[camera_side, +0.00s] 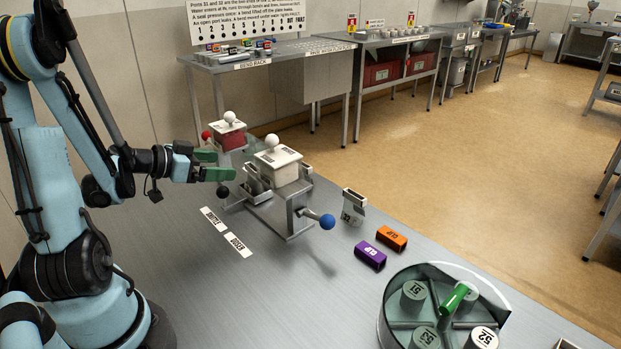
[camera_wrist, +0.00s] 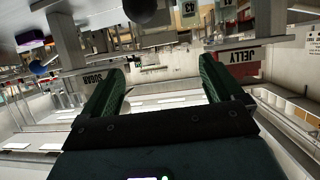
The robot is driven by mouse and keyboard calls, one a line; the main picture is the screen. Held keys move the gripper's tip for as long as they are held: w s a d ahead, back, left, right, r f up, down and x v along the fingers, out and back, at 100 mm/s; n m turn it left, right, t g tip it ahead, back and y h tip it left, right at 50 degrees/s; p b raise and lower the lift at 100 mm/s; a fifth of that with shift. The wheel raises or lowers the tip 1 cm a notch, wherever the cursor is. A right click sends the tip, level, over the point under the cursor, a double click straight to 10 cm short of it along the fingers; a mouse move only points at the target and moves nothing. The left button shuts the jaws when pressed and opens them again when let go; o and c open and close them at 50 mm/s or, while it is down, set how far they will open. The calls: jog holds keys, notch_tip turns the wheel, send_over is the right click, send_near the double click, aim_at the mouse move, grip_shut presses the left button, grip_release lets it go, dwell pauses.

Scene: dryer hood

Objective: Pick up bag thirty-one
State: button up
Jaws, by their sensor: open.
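I cannot make out a bag marked thirty-one in either view. A small pale upright piece (camera_side: 354,205) with a dark number label, which looks like 32, stands on the table right of the blue-knobbed fixture. My gripper (camera_side: 212,165) is open with green fingers, level beside the two white-topped fixtures at the left. Nothing shows between the fingers in the wrist view (camera_wrist: 162,68). A metal fixture with a white block (camera_side: 278,165) and blue ball handle (camera_side: 327,221) stands right of my gripper. A similar fixture with a red block (camera_side: 229,138) stands behind it.
Purple (camera_side: 370,255) and orange (camera_side: 391,238) blocks lie on the table (camera_side: 290,300). A round divided tray (camera_side: 390,325) at the front right holds numbered grey canisters (camera_side: 413,293) and a green cylinder (camera_side: 454,298). Two flat labels (camera_side: 237,245) lie near my arm. The front middle is clear.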

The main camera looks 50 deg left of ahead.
aim_at(254, 167)
jog(key=x, duration=1.2)
jog(key=c, duration=1)
jog(key=shift+c, duration=0.2)
jog(key=shift+r, duration=0.1)
